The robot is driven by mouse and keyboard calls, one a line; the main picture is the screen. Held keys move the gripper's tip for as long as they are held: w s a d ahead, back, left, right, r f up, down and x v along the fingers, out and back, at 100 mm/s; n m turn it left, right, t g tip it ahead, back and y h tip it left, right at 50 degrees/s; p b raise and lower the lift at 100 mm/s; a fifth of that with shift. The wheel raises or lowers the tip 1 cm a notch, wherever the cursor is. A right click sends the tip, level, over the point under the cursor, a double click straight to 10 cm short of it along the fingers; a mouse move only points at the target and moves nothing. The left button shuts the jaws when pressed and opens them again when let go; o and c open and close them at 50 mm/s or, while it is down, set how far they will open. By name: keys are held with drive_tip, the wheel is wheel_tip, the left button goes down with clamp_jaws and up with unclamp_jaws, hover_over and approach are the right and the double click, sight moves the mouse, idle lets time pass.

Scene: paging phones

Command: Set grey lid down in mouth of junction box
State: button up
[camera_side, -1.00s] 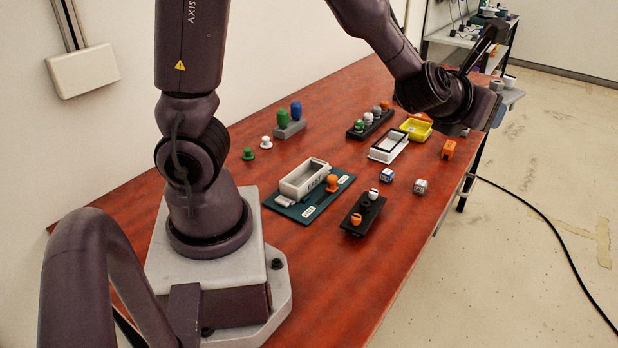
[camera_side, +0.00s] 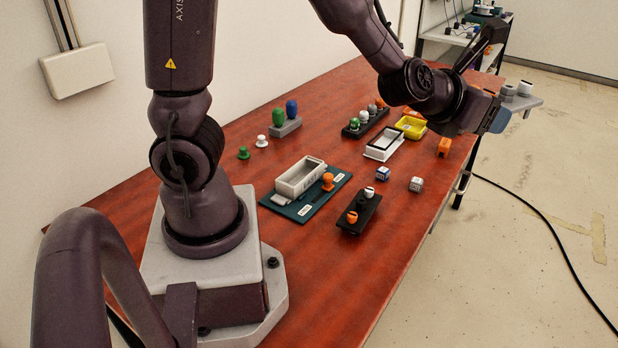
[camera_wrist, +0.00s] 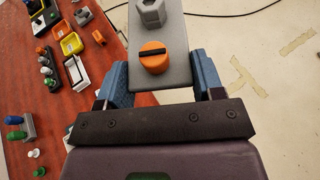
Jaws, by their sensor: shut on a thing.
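The grey lid (camera_wrist: 174,30) is gripped between the blue fingers of my gripper (camera_wrist: 158,82). An orange slotted knob (camera_wrist: 154,58) and a grey hexagonal piece (camera_wrist: 150,12) stand on its top. In the side view the lid (camera_side: 532,103) looks roughly level, out past the table's right edge and above the floor. My gripper (camera_side: 496,117) also shows there, partly hidden by the wrist. The light grey open box (camera_side: 299,180), which I take for the junction box, stands on a dark green board (camera_side: 312,205) mid-table, its mouth uncovered, far from the lid.
An orange knob (camera_side: 327,181) stands beside the box. A black rack (camera_side: 358,213) is near the front. A white black-rimmed frame (camera_side: 384,146), a yellow bin (camera_side: 411,128) and an orange block (camera_side: 444,147) lie farther back. Two small cubes sit on the right side.

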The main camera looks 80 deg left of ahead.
drive_tip(key=s+a+f+n+g+y, duration=0.1)
drive_tip(key=a+f+n+y, duration=0.1)
drive_tip(key=a+f, duration=0.3)
drive_tip(key=a+f+n+g+y, duration=0.1)
drive_tip(key=a+f+n+y, duration=0.15)
drive_tip(key=a, duration=0.45)
drive_tip(key=s+a+f+n+g+y, duration=0.3)
drive_tip(key=s+a+f+n+g, duration=0.3)
drive_tip(key=a, duration=0.5)
drive_tip(key=s+a+f+n+g+y, duration=0.2)
drive_tip(key=s+a+f+n+g, duration=0.25)
drive_tip(key=s+a, duration=0.5)
hover_over(341, 151)
drive_tip(key=f, duration=0.9)
drive_tip(key=shift+s+d+f, duration=0.15)
drive_tip(key=shift+s+d, duration=0.05)
drive_tip(key=shift+w+a+f, duration=0.1)
drive_tip(key=shift+a+f, duration=0.05)
drive_tip(key=shift+f, duration=1.6)
